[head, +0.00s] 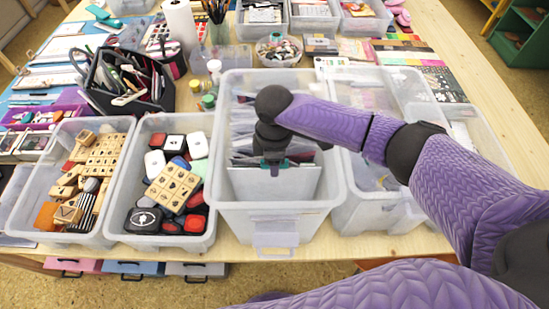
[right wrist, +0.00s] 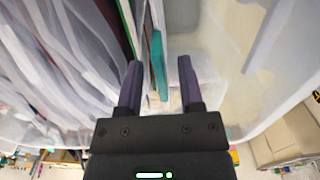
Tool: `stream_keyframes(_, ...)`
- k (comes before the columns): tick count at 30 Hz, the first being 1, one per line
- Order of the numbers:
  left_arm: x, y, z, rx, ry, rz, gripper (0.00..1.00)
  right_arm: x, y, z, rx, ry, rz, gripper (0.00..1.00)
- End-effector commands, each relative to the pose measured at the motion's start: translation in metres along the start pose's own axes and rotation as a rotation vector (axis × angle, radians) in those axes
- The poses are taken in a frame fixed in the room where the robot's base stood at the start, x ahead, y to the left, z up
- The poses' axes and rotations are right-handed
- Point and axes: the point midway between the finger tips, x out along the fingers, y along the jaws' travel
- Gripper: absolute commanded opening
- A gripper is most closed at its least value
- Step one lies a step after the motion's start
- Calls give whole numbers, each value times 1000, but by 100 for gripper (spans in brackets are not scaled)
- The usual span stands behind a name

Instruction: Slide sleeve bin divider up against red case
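The sleeve bin (head: 225,205) is the tall clear bin at the centre of the head view. The divider (head: 300,182) looks like a pale upright panel in its front part, with teal at its top edge. In the right wrist view a teal strip (right wrist: 159,60) stands between the fingers of my right gripper (right wrist: 160,80). The gripper is open, with a gap on both sides of the strip. Sleeves stand packed behind the divider. A thin red edge (right wrist: 127,22) shows beside them; I cannot tell if it is the red case. My left gripper is out of view.
Bins of wooden stamps (head: 55,165) and inkpads (head: 125,222) stand to the left. Another clear bin (head: 360,210) stands close on the right, partly under my arm. The sleeve bin has some free room in front of the divider.

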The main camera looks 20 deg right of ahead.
Motion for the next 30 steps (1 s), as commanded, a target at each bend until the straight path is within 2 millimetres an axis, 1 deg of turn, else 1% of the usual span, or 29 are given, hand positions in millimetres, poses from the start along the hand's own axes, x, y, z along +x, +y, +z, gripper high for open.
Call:
stream_keyframes(5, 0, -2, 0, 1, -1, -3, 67, 0, 0, 0, 0, -1, -1, 47)
stream_keyframes(8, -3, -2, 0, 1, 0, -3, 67, -7, 0, 0, 0, 1, 0, 47)
stream_keyframes(11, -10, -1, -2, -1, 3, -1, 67, -30, 0, 0, -1, 1, 2, 47)
stream_keyframes(12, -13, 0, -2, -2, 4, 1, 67, -42, 0, 0, -1, 2, 3, 47)
stream_keyframes(15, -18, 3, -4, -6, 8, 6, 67, -67, 0, 0, 0, 2, 3, 47)
stream_keyframes(19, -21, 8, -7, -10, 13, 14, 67, -90, 0, 0, -1, 1, 1, 47)
stream_keyframes(23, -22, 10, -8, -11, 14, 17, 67, -99, 0, 0, 0, -1, 0, 47)
stream_keyframes(30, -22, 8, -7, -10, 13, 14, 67, -99, 0, 0, 0, -1, -1, 47)
